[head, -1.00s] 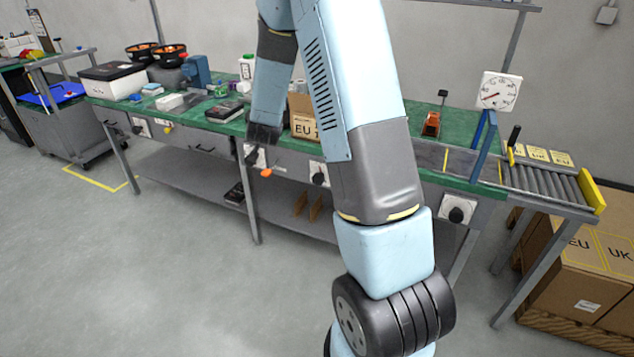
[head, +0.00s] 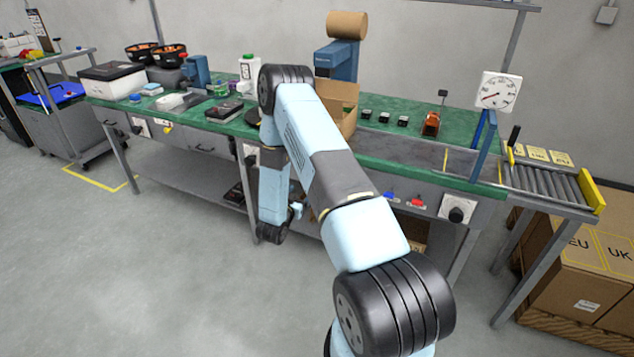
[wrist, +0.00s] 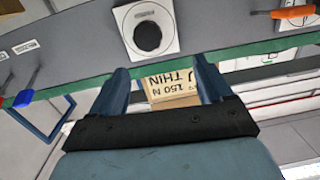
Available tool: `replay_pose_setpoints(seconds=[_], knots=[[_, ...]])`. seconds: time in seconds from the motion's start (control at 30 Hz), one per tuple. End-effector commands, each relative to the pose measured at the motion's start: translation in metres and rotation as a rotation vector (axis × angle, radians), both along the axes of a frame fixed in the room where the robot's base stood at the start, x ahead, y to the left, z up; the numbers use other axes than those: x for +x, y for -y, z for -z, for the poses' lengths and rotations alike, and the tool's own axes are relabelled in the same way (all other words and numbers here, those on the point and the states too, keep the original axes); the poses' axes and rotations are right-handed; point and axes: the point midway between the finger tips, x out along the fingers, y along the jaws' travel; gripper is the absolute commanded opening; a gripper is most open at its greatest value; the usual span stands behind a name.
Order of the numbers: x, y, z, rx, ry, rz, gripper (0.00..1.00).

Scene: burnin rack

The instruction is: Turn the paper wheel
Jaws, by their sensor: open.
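A round black wheel on a white plate (wrist: 148,28) is on the grey bench front in the wrist view, beyond my fingertips. Its label is too small to read, so I cannot tell whether it is the paper wheel. My gripper (wrist: 160,68) is open and empty; its two blue fingers are apart and clear of the wheel. Another black knob on a white plate (head: 457,208) is further right on the bench front. A brown paper roll (head: 347,25) sits on a blue stand above the bench.
An orange lever (wrist: 294,13) and a blue lever (wrist: 26,97) flank the wheel in the wrist view. A cardboard box (wrist: 172,84) marked "250 N THIN" lies between my fingers' outlines, farther off. A dial gauge (head: 499,92) stands right. The floor (head: 140,270) in front is clear.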

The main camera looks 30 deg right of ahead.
Motion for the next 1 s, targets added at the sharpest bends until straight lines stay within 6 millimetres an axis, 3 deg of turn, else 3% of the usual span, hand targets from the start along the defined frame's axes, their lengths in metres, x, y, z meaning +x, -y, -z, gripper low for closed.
replay_pose_setpoints(seconds=[0.2,0.37,1.0], knots=[[-0.017,0.002,0.020,-0.056,0.002,0.033,0.79],[-0.013,0.010,0.021,-0.062,0.004,0.039,0.79],[0.051,0.091,0.021,-0.061,0.003,0.036,0.79]])
